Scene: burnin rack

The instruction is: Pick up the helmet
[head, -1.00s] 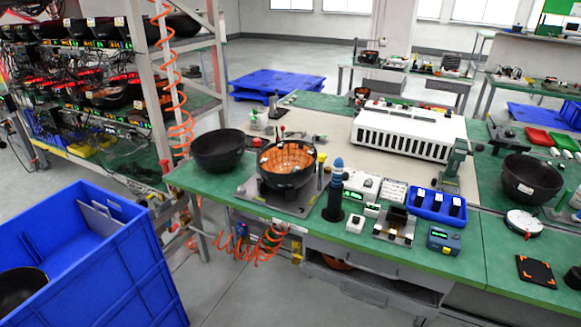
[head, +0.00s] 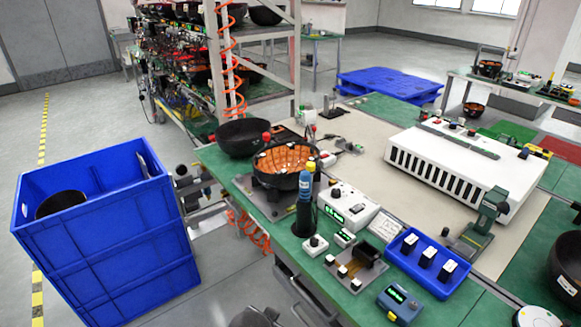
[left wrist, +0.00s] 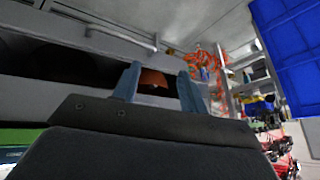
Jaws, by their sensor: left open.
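Several black bowl-shaped helmets show in the head view. One empty black helmet (head: 243,139) sits open side up on the bench's far left corner. Beside it, a helmet with an orange inside (head: 285,165) rests in a fixture at the bench's left end. Another dark helmet (head: 60,205) lies in the blue crate (head: 110,235), and one more (head: 567,268) is cut by the right edge. My left gripper (left wrist: 158,86) is open in the left wrist view, with nothing between its fingers. My right gripper is not in view.
The green bench (head: 225,178) carries a white slotted unit (head: 460,165), a blue tray (head: 425,262) and a dark upright tool (head: 304,212). A rack (head: 298,60) with orange coiled hose stands behind. Open floor lies between crate and bench.

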